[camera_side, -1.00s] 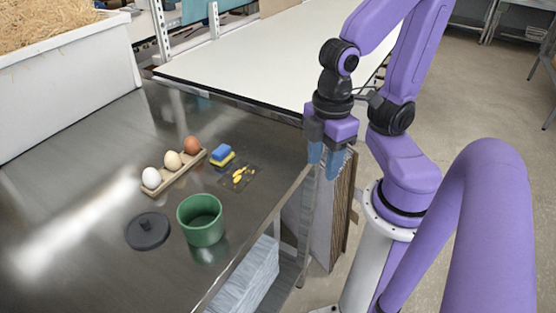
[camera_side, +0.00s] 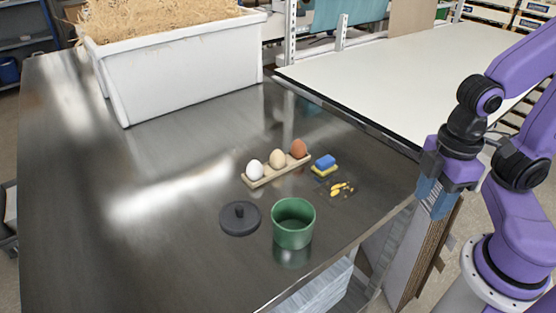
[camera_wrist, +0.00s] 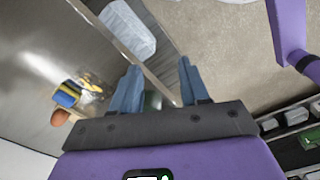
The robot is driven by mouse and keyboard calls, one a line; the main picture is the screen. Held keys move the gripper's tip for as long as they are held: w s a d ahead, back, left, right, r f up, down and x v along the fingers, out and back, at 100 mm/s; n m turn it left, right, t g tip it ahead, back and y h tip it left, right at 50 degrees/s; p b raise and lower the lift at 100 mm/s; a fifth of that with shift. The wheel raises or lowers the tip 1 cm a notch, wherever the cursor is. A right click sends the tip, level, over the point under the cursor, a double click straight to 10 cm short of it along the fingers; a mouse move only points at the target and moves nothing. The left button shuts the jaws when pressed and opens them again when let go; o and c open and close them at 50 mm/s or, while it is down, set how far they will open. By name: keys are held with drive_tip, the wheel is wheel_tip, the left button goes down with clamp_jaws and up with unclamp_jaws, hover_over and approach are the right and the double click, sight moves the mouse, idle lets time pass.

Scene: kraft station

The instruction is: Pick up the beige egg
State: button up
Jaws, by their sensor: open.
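The beige egg (camera_side: 277,158) sits upright in the middle of a wooden egg holder (camera_side: 258,183) on the metal table. A white egg (camera_side: 255,170) is to its left and a brown egg (camera_side: 299,148) to its right in the same holder. My gripper (camera_side: 437,200) is open and empty, over the table's right edge, well to the right of the eggs. In the wrist view its two blue fingers (camera_wrist: 158,85) are spread apart with nothing between them. That view shows the brown egg (camera_wrist: 60,117) at the left; the beige egg cannot be made out there.
A blue and yellow sponge (camera_side: 325,164) and a patch with yellow pieces (camera_side: 341,189) lie right of the holder. A green pot (camera_side: 293,225) and dark lid (camera_side: 240,218) stand in front. A white straw-filled bin (camera_side: 185,75) is behind. The table's left part is clear.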

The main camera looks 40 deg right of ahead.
drive_tip(key=o, duration=0.6)
drive_tip(key=shift+w+a, duration=0.1)
wheel_tip(320, 180, up, 7)
drive_tip(key=m+h, duration=0.2)
drive_tip(key=m, duration=2.9)
hover_over(277, 151)
drive_tip(key=a, duration=0.2)
drive_tip(key=f, duration=0.5)
drive_tip(key=d+f, duration=0.1)
drive_tip(key=f, duration=0.5)
drive_tip(key=d+f, duration=0.1)
drive_tip(key=f, duration=0.4)
drive_tip(key=shift+f, duration=0.3)
